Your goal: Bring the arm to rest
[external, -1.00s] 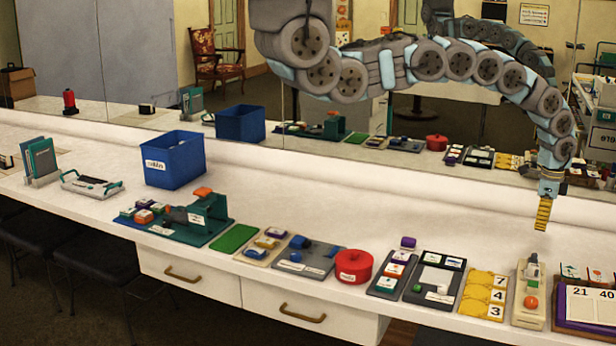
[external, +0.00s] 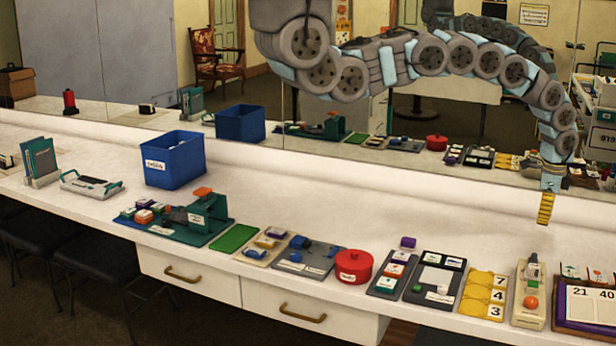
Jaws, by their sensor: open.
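My gripper (external: 545,210) hangs from the end of my arm at the right of the external view, with its yellow fingers pointing down. It is above the back right part of the white counter (external: 330,216), behind the beige board with an orange ball (external: 530,296). The fingers are seen edge-on, and nothing shows between or below them. My arm arches across the top of the view, clear of the counter.
Along the front edge stand a yellow number board (external: 484,294), a red pot (external: 353,266), a grey board (external: 306,256) and a green machine (external: 206,214). A blue bin (external: 174,160) is at the back left. A mirror lines the back. The middle back counter is clear.

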